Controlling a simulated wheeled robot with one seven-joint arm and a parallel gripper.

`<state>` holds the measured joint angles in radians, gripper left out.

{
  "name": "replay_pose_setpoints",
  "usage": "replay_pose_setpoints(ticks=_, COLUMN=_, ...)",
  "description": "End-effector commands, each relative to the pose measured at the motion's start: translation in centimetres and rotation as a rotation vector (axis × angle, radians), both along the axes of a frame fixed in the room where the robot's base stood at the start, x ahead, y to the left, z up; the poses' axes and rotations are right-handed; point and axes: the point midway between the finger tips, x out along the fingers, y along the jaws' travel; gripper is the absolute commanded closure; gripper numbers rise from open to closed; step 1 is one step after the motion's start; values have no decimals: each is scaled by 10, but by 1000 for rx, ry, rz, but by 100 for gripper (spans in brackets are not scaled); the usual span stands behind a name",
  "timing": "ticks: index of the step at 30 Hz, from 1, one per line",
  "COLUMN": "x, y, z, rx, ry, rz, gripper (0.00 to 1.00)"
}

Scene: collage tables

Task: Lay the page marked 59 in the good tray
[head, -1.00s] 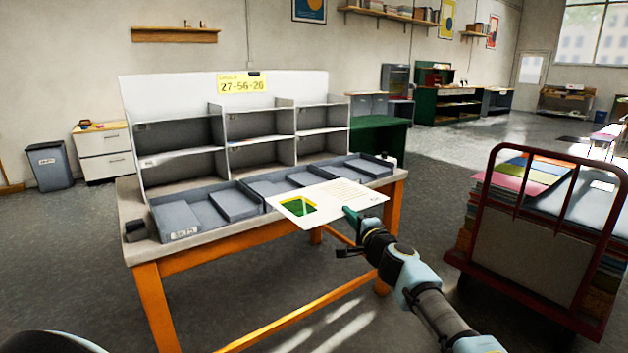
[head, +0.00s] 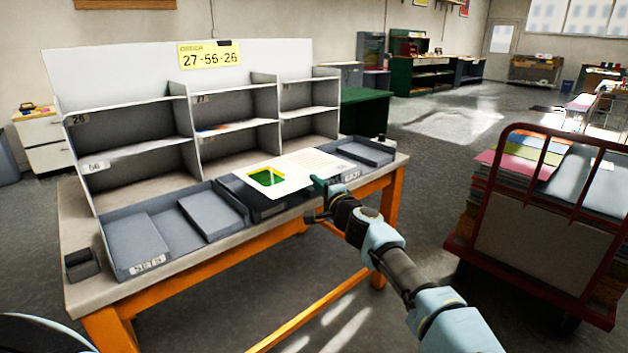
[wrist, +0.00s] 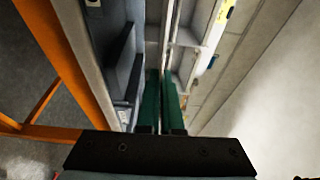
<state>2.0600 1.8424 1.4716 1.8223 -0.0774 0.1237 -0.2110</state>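My gripper (head: 318,185) is shut on the right edge of a white page (head: 292,172) with a green picture and lines of print. The page is held roughly flat above the middle tray (head: 264,209) and hides much of it. I cannot read a number on the page. The right tray (head: 368,150) has a small label that I cannot read clearly. The left tray (head: 120,241) is labelled SETS. In the wrist view the green fingers (wrist: 161,105) are close together, with the page seen edge-on as a thin pale strip.
A grey rack of compartments (head: 190,127) stands behind the trays, under a yellow card (head: 209,55) reading 27-56-26. A small dark box (head: 82,264) is at the table's left end. A red cart with stacked sheets (head: 540,200) stands on the right.

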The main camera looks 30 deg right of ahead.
Motion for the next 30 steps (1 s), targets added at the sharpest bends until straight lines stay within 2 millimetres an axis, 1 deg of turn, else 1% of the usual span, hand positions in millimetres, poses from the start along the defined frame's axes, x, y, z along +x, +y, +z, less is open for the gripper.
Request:
replay_pose_setpoints(ticks=17, x=83, y=18, z=2, rx=0, ry=0, rz=3, gripper=100)
replay_pose_setpoints(ticks=18, x=82, y=16, z=-15, rx=0, ry=1, rz=0, gripper=100)
replay_pose_setpoints(ticks=19, x=82, y=16, z=-21, rx=0, ry=0, rz=0, gripper=100)
replay_pose_setpoints(ticks=24, x=84, y=17, z=-46, rx=0, ry=0, rz=0, gripper=100)
replay_pose_setpoints(ticks=30, x=87, y=17, z=-68, rx=0, ry=0, rz=0, gripper=100)
